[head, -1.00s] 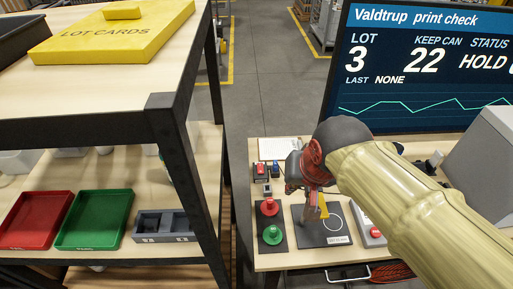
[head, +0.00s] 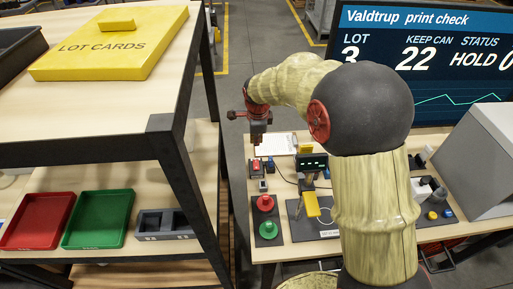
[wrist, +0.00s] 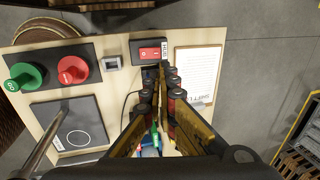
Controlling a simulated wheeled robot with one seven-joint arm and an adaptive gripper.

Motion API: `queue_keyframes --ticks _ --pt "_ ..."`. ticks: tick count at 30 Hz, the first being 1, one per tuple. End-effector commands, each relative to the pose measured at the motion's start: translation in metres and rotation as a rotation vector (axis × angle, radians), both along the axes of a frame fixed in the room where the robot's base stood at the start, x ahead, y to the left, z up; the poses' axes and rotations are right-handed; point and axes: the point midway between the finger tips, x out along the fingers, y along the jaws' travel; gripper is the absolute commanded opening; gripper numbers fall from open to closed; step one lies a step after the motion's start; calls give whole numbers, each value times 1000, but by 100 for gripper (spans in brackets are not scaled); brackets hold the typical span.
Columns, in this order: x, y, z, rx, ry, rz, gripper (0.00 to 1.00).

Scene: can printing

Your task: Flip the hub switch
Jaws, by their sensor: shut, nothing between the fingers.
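The hub switch is a small dark box with a red rocker (head: 256,165), near the back left of the workbench. In the wrist view the red rocker (wrist: 150,53) sits by a white label reading HUB. My gripper (head: 256,146) points down above and just behind the switch in the head view. In the wrist view its shut, empty fingertips (wrist: 167,75) show beside the switch's lower right edge. I cannot tell the exact height gap or whether they touch it. The rocker's face is mostly in plain view.
A red button (wrist: 73,69) and a green button (wrist: 24,76) stand near the switch. A clipboard sheet (wrist: 198,73) lies on the other side. A dark pad with a white circle (wrist: 77,139), a small display (head: 312,163) and a cable are close by. A shelf (head: 170,122) stands left.

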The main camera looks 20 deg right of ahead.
Motion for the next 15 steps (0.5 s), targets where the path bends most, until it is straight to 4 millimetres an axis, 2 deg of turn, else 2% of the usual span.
queue_keyframes --ticks 15 --pt "19 -4 -94 -1 4 3 0"
